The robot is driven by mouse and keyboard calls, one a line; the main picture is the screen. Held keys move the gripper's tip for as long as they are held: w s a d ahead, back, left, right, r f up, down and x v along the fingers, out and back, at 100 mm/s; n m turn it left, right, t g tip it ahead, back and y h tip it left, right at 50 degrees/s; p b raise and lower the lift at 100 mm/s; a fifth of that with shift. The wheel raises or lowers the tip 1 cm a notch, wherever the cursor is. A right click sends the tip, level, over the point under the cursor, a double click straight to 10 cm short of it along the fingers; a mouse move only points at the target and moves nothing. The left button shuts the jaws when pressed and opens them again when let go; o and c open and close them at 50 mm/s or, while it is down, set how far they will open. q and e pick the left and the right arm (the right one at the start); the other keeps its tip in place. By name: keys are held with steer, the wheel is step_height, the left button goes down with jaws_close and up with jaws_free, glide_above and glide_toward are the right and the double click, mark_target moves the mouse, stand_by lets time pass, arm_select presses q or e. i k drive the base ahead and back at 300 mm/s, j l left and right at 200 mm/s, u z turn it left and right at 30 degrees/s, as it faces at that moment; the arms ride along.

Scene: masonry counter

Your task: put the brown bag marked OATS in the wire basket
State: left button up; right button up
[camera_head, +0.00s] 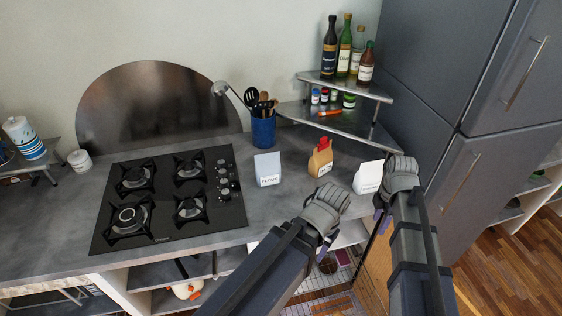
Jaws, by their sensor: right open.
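The brown bag (320,161) with a red top and a label stands upright on the grey counter, between two paler bags. A wire basket (312,298) shows low in the picture, below the counter front and between my arms; my arms hide part of it. My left gripper (325,240) is in front of the counter edge, below the brown bag and apart from it; its jaws are too hidden to judge. My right gripper (382,216) is open, to the right of and nearer than the brown bag, beside the white bag. Neither gripper touches the brown bag.
A pale bag marked FLOUR (267,169) and a white bag (368,177) flank the brown one. A blue utensil pot (263,131) and corner shelf (343,121) with bottles stand behind. A black hob (172,198) lies left; a grey fridge (450,110) stands right.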

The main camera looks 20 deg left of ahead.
mark_target(321, 297)
steer(key=u, duration=1.1)
steer(key=i+l, duration=0.3)
steer(key=l, duration=0.15)
steer(key=i+l, duration=0.3)
steer(key=l, duration=0.15)
steer(key=i+l, duration=0.3)
steer(key=l, duration=0.15)
